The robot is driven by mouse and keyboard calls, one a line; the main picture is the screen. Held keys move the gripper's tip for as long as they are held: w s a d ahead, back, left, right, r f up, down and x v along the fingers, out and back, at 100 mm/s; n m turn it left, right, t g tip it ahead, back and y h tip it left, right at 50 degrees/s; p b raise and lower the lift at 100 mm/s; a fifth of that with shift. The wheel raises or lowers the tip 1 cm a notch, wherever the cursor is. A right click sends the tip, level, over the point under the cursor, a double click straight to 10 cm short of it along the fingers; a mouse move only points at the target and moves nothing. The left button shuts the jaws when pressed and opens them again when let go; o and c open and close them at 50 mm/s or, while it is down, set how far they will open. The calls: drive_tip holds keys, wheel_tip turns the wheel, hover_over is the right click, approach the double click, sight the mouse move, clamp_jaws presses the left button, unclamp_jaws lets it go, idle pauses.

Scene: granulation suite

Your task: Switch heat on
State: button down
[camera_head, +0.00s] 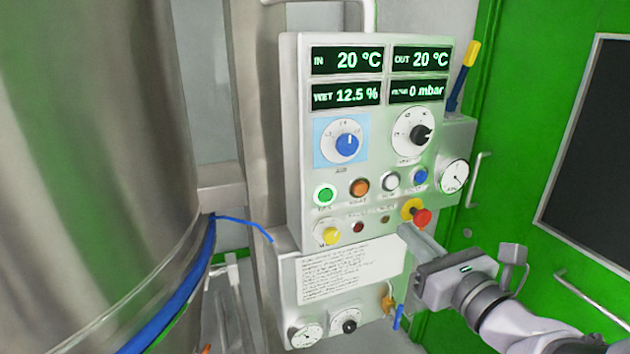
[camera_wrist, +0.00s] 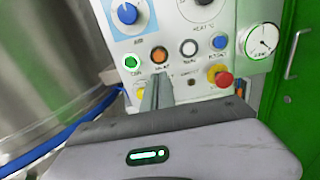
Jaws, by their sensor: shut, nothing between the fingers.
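The control panel (camera_head: 292,130) is a pale upright box. An orange button (camera_head: 359,187) sits in its button row, second from the left; its small label is blurred but may read HEAT. It also shows in the wrist view (camera_wrist: 159,54). A green button (camera_head: 325,195) at its left has a lit ring. A black-knobbed dial (camera_head: 413,132) is above right, its label seemingly HEAT °C in the wrist view. My gripper (camera_head: 405,231) is shut and empty, in front of the panel below the button row. In the wrist view its fingertips (camera_wrist: 157,88) point up just below the orange button, apparently apart from it.
A red stop button (camera_head: 422,218) with a yellow collar is close to my fingertips. White (camera_head: 391,181) and blue (camera_head: 419,176) buttons continue the row. Displays (camera_head: 347,60) read 20 °C in and out. A large steel vessel (camera_head: 100,150) stands left; a green door (camera_head: 545,120) is right.

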drive_tip(key=shift+r, duration=0.1)
drive_tip(key=p, duration=0.7)
approach(362, 190)
drive_tip(key=b+x, duration=0.2)
drive_tip(key=x, duration=0.3)
drive_tip(key=shift+w+a, duration=0.1)
drive_tip(key=shift+w, duration=0.3)
drive_tip(key=shift+w+a, duration=0.15)
drive_tip(key=shift+w, duration=0.35)
